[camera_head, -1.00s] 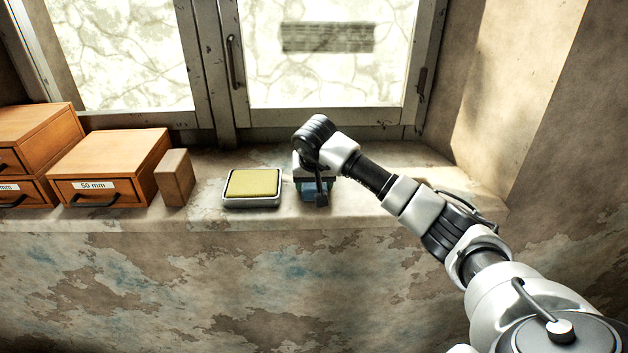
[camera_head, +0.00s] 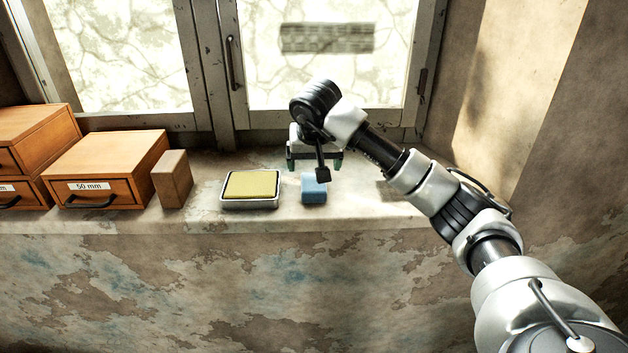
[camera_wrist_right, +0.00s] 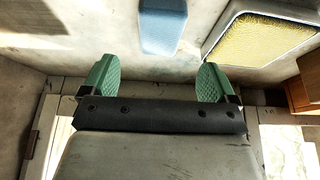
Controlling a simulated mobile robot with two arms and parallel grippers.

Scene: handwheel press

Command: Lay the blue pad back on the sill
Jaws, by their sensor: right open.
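The blue pad (camera_head: 313,191) lies on the stone sill (camera_head: 250,216), to the right of a yellow pad in a metal tray. It also shows at the top of the right wrist view (camera_wrist_right: 163,25). My right gripper (camera_head: 314,166) is open and empty, raised above and a little behind the blue pad. Its green fingertips (camera_wrist_right: 158,80) stand wide apart in the wrist view, with the pad clear of them. Part of the pad's top edge is hidden by my wrist in the head view. My left gripper is not in view.
The yellow pad (camera_head: 251,185) in its metal tray stands just left of the blue pad. Further left are a wooden block (camera_head: 172,179) and wooden drawer boxes (camera_head: 108,168). The window (camera_head: 325,60) rises behind. The sill right of the blue pad is clear.

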